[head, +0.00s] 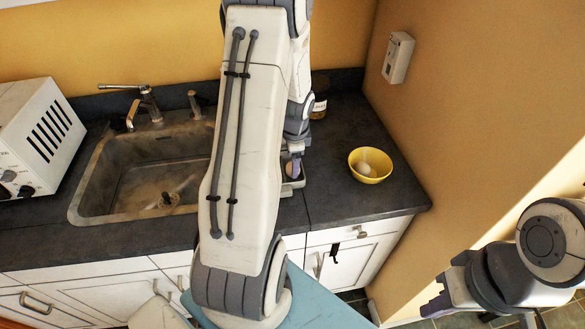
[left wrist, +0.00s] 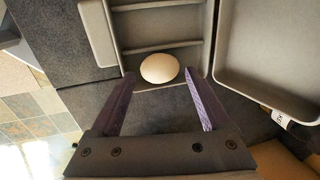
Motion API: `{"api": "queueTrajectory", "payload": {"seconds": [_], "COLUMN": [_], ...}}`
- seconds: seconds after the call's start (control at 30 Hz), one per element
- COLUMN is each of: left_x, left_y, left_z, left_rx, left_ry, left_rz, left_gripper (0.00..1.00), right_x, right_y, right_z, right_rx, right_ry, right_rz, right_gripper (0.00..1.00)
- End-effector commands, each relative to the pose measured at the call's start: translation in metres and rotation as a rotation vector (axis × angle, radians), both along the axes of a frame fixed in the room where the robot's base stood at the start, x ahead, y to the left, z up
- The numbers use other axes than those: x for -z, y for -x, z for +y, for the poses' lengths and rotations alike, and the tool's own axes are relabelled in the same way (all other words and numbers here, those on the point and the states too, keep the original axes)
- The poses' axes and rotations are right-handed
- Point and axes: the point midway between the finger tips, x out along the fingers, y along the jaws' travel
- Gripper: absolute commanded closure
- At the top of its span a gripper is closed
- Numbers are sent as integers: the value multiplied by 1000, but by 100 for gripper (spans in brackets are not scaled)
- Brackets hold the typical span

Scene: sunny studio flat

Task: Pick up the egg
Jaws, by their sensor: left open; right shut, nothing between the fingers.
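A pale egg (left wrist: 160,68) lies at the near end of a grey slatted tray (left wrist: 160,22) in the left wrist view. My left gripper (left wrist: 166,92) is open, its two purple fingers reaching to either side of the egg, with gaps visible; I cannot tell its height above the egg. In the head view my left arm hides most of that tray (head: 298,184) and the egg there. My right gripper (head: 437,306) is shut and empty, low at the right, away from the counter.
A yellow bowl (head: 371,176) holding a pale rounded thing stands on the dark counter to the right. A jar (head: 319,108) stands behind. A sink (head: 96,192) and a white appliance (head: 40,135) are to the left. A grey shallow bin (left wrist: 270,95) sits right of the egg.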

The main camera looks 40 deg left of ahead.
Motion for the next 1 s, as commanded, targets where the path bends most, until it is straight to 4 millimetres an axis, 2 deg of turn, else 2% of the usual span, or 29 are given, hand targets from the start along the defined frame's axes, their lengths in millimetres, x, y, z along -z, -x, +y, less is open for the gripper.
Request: {"api": "queueTrajectory", "payload": {"seconds": [0.1, 0.2, 0.47, 0.5, 0.67, 0.7, 1.0], "left_x": [20, 29, 32, 32, 32, 32, 29], "left_y": [-1, -3, -4, -4, -4, -4, -4], "left_z": [2, 4, 5, 5, 5, 5, 5], "left_rx": [0, -1, -1, -1, -1, -2, -2], "left_ry": [2, 0, -1, 0, -1, -1, -1], "left_rz": [4, 1, -1, 0, 1, -1, -1], "left_gripper": [19, 19, 19, 23, 84, 90, 91], "right_x": [-1, 0, 0, 0, 0, 0, -1], "right_y": [0, 0, 0, 0, 0, 0, 0], "right_z": [0, 0, 0, 0, 0, 0, 0], "right_rx": [0, 0, 0, 0, 0, 0, 0], "right_ry": [0, 0, 0, 0, 0, 0, 0], "right_rz": [0, 0, 0, 0, 0, 0, 0], "right_gripper": [100, 100, 100, 100, 100, 100, 100]}}
